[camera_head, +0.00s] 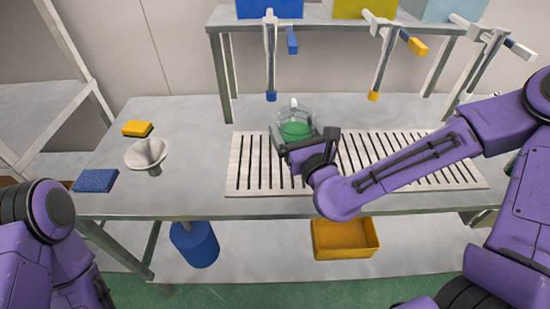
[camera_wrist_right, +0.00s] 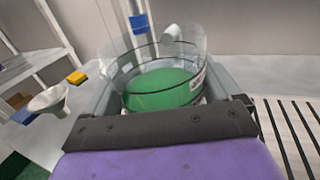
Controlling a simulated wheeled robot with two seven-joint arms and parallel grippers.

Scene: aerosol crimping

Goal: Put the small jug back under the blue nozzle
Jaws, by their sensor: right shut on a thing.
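The small jug (camera_head: 295,128) is clear, with green liquid inside and a white handle or spout. It stands upright at the left part of the slatted drip grate, or just above it; I cannot tell which. My right gripper (camera_head: 294,138) is shut around the jug, which also shows between the fingers in the right wrist view (camera_wrist_right: 165,88). The blue nozzle (camera_head: 271,96) hangs at the end of a metal pipe, just behind and left of the jug. It also shows behind the jug in the right wrist view (camera_wrist_right: 139,22). My left gripper is not in view.
The slatted grate (camera_head: 240,160) runs along the bench. A yellow-tipped nozzle (camera_head: 374,96) hangs to the right. A funnel (camera_head: 147,153), a yellow sponge (camera_head: 137,128) and a blue sponge (camera_head: 96,180) lie left. A blue bucket (camera_head: 195,244) and yellow bin (camera_head: 345,238) are below.

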